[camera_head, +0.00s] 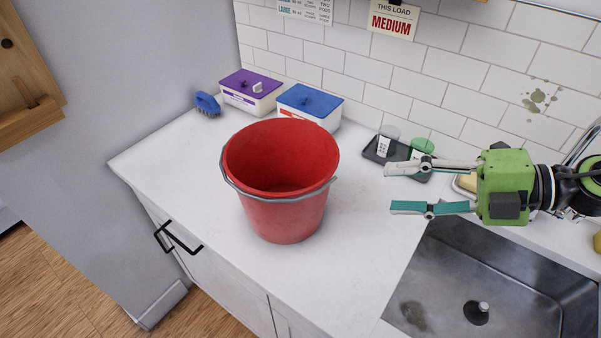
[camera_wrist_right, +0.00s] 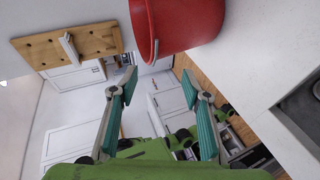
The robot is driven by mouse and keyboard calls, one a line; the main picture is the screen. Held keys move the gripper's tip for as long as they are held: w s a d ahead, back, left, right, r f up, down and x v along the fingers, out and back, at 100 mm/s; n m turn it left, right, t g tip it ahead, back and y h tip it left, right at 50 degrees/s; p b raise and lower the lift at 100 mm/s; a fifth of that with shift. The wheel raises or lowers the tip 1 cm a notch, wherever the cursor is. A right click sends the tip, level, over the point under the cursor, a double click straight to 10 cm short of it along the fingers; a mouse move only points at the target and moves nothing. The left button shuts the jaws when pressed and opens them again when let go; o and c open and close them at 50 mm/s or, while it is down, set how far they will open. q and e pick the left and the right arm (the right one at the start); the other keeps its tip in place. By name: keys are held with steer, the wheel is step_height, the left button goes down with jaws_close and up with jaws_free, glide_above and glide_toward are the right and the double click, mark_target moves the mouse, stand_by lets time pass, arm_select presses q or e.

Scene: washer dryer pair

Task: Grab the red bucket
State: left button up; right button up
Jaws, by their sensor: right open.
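The red bucket (camera_head: 285,210) stands upright on the white counter in the head view. It looks empty, and its grey wire handle (camera_head: 275,196) hangs down against the near side of the rim. My right gripper (camera_head: 390,189) is open and empty, to the right of the bucket, with its fingers pointing left toward it and a clear gap between. In the right wrist view the bucket (camera_wrist_right: 185,22) is at the top, beyond the open fingertips (camera_wrist_right: 160,85). My left gripper is not in view.
The white counter (camera_head: 335,270) is clear around the bucket. Behind it stand a purple-lidded box (camera_head: 250,88), a blue-lidded box (camera_head: 310,103) and a blue brush (camera_head: 207,104). A dark tray (camera_head: 381,152) with cups lies at the back. The sink (camera_head: 470,290) is at lower right.

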steer(key=p, duration=0.4)
glide_toward(325, 187)
steer(key=f+x, duration=0.1)
steer(key=x, duration=0.4)
steer(key=shift+a+r+p, duration=0.2)
steer(key=shift+a+p, duration=0.15)
steer(key=shift+p, duration=0.25)
steer(key=p+x, duration=0.2)
steer(key=x, duration=0.2)
steer(key=shift+w, duration=0.15)
steer(key=shift+a+f, duration=0.2)
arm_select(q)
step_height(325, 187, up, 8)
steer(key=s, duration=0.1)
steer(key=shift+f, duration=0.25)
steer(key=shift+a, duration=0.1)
arm_select(e)
steer(key=shift+d, duration=0.1)
steer(key=shift+c, duration=0.3)
